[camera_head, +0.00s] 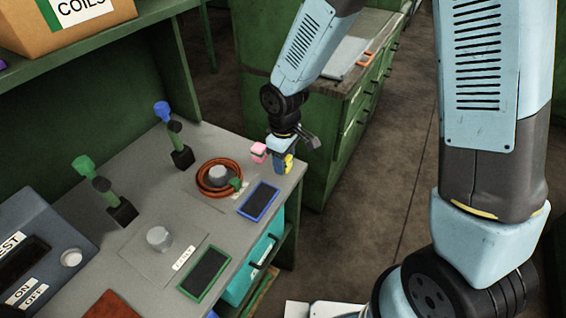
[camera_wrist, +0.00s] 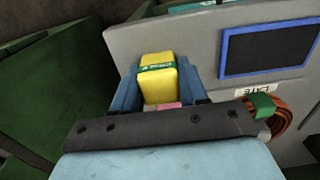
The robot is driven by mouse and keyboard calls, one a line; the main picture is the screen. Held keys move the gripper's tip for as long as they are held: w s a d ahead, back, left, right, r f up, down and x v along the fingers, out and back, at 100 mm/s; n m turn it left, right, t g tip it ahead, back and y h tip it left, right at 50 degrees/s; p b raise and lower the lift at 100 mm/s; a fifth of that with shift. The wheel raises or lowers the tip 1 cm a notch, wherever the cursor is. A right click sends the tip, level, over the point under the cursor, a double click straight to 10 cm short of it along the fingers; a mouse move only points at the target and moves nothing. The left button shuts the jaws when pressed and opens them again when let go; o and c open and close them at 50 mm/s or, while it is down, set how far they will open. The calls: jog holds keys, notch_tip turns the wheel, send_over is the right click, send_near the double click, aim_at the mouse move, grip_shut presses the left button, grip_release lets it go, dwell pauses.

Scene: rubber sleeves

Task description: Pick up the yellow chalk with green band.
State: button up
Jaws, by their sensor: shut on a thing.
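The yellow chalk with a green band (camera_wrist: 158,82) sits between the two blue fingers of my gripper in the wrist view. A bit of its yellow shows at the gripper in the head view (camera_head: 289,163). My gripper (camera_head: 281,158) is shut on it, over the far right corner of the grey bench. A pink piece (camera_head: 259,149) shows just left of the fingers; in the wrist view a strip of pink (camera_wrist: 167,105) shows below the yellow chalk, mostly hidden. I cannot tell whether the chalk touches the bench.
A blue-framed slate (camera_head: 259,201) and a coil of orange cable (camera_head: 203,190) lie near the gripper. A green-framed slate (camera_head: 206,272) is closer. Two posts with a blue (camera_head: 162,111) and a green top (camera_head: 83,165) stand behind. A green cabinet (camera_head: 318,140) stands beyond the bench.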

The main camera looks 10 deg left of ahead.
jog(key=shift+r, duration=0.15)
jog(key=shift+c, duration=0.3)
jog(key=shift+r, duration=0.25)
notch_tip(320, 180, up, 2)
jog(key=shift+r, duration=0.15)
jog(key=s+d+r, duration=0.7)
jog(key=s+r, duration=0.3)
jog(key=s, duration=0.2)
jog(key=shift+d, duration=0.1)
